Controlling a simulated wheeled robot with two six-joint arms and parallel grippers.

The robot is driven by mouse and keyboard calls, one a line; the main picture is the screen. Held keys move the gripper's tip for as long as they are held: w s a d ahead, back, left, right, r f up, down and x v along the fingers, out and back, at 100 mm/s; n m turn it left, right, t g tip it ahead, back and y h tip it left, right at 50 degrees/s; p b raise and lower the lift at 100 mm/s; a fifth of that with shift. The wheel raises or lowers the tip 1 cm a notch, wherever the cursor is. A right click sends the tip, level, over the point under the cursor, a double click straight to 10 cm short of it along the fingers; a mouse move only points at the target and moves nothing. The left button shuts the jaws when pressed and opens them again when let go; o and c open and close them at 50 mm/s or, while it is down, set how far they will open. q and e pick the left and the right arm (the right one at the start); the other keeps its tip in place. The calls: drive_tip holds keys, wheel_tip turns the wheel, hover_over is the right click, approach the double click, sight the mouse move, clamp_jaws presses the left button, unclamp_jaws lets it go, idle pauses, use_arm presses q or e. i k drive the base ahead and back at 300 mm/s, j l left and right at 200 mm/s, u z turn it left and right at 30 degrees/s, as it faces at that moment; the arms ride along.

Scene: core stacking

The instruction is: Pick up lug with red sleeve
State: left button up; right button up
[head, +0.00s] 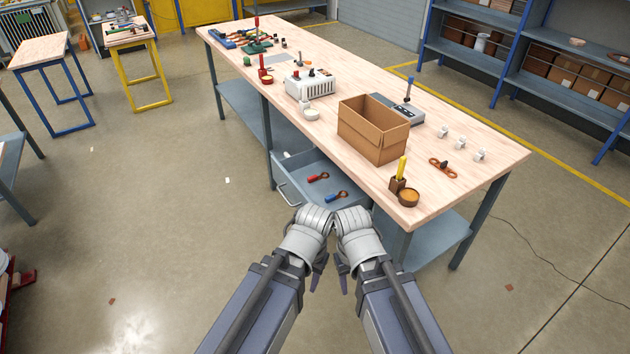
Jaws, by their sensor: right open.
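A lug with a red sleeve (318,177) lies in the open drawer (286,189) under the workbench. A lug with a blue sleeve (336,196) lies beside it, closer to me and a little to the right. My left gripper (319,273) and right gripper (343,278) are side by side in front of the drawer, pointing down and apart from both lugs. The right gripper is open and empty. The left gripper's jaws are too small and angled to judge. The forearms and wrists partly cover the drawer's front edge.
The wooden workbench (470,150) bears a cardboard box (373,134), a white device (309,85), a yellow-handled tool (402,167), a small round bowl (408,197) and several white fittings. The bench edge overhangs the drawer.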

sight(313, 178)
drive_tip(key=i+j+z, duration=0.2)
drive_tip(key=z, duration=0.15)
drive_tip(key=i+j+z, duration=0.7)
drive_tip(key=k+l, duration=0.05)
drive_tip(key=l, duration=0.05)
